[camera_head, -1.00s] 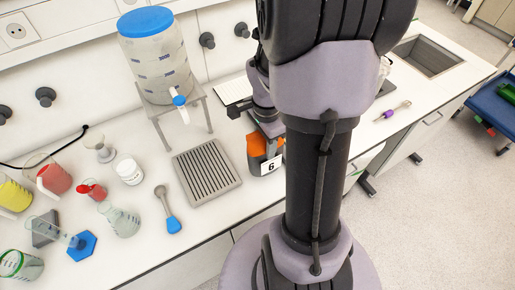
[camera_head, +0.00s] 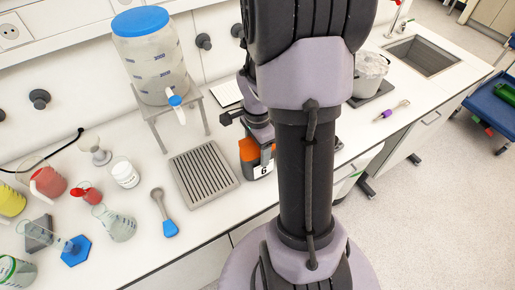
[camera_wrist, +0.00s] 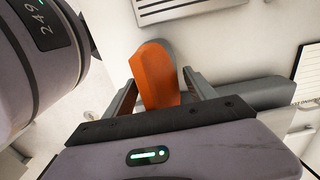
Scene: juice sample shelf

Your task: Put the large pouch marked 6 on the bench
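The large pouch marked 6 (camera_head: 250,150) is orange and grey with a white label. In the head view it is upright, low at the bench's front edge, just right of the grey slatted tray (camera_head: 205,174). I cannot tell whether its base touches the bench (camera_head: 222,220). My gripper (camera_head: 262,137) is at the pouch, partly hidden behind my arm. In the wrist view the pouch (camera_wrist: 155,75) is between the two fingers of my gripper (camera_wrist: 160,80), with the tips close against both sides. The pouch's label and lower end are hidden there.
A large clear dispenser with a blue lid (camera_head: 152,58) stands on a metal stand behind the slatted tray. A blue-handled spoon (camera_head: 165,212) and several flasks and beakers are at the left. A pot (camera_head: 370,75) and a sink (camera_head: 424,57) are at the right.

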